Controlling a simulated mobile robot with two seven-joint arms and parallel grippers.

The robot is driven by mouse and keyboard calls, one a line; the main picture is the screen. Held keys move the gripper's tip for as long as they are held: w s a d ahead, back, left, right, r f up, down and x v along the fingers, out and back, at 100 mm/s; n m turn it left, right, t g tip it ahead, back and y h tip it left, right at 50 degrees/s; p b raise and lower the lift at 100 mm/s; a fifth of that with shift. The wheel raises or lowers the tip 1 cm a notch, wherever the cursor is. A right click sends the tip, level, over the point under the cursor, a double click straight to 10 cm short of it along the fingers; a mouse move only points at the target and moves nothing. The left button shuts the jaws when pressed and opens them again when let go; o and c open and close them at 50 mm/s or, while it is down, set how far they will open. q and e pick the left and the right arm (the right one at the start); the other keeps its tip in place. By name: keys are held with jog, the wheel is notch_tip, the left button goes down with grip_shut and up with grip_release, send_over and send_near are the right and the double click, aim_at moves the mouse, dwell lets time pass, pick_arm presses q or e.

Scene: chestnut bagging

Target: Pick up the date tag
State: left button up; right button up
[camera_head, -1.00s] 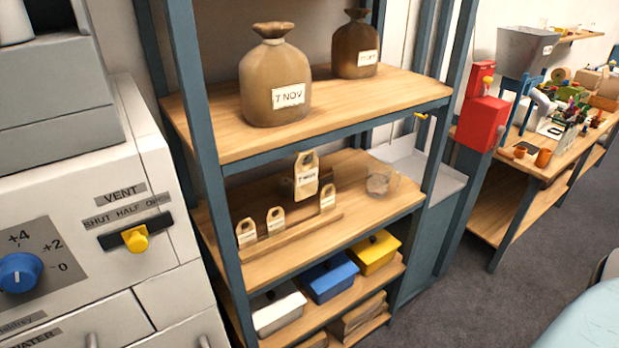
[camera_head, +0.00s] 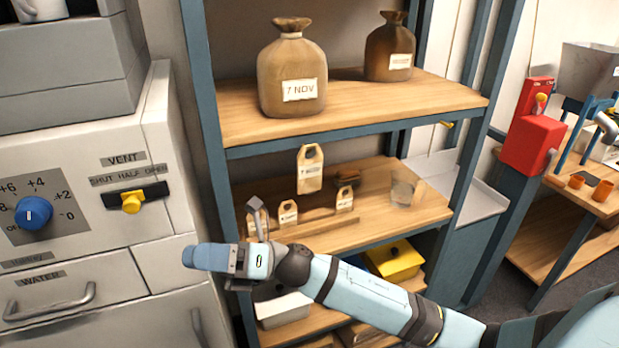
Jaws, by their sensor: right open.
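Several pale tags with holed tops stand on the middle shelf. The largest tag (camera_head: 310,170) stands upright and has dark print too small to read here. Two smaller tags, one in the middle (camera_head: 288,213) and one at the right (camera_head: 345,198), stand along a wooden strip (camera_head: 318,226). Another small tag at the strip's left end is mostly hidden behind my right gripper. My right gripper (camera_head: 257,212) is open at the left front of this shelf, in front of that tag. I cannot tell whether they touch. My left gripper is out of view.
Two brown sacks stand on the top shelf, the front one (camera_head: 292,75) labelled 7 NOV. A clear glass vessel (camera_head: 403,192) stands right of the tags. A yellow box (camera_head: 394,262) and a white box (camera_head: 284,310) sit below, partly behind my arm. A blue shelf post (camera_head: 205,110) stands left.

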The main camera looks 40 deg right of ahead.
notch_tip(320, 180, up, 3)
jog(key=s+n+g+h, duration=0.1)
jog(key=n+g+h, duration=0.1)
jog(key=n+g, duration=0.8)
jog(key=n+t+h+b, duration=0.3)
jog(key=n+t+h, duration=0.5)
jog(key=n+h, duration=1.15)
send_near(310, 160)
jog(key=shift+m+h, duration=0.95)
jog(key=x, duration=0.3)
jog(key=a+p+x, duration=0.1)
jog(key=x, duration=0.2)
jog(key=p+x, duration=0.1)
jog(key=x, duration=0.2)
jog(key=shift+w+a+f, duration=0.15)
jog(key=shift+w+f, duration=0.1)
jog(key=shift+w, duration=0.05)
jog(key=c, duration=0.8)
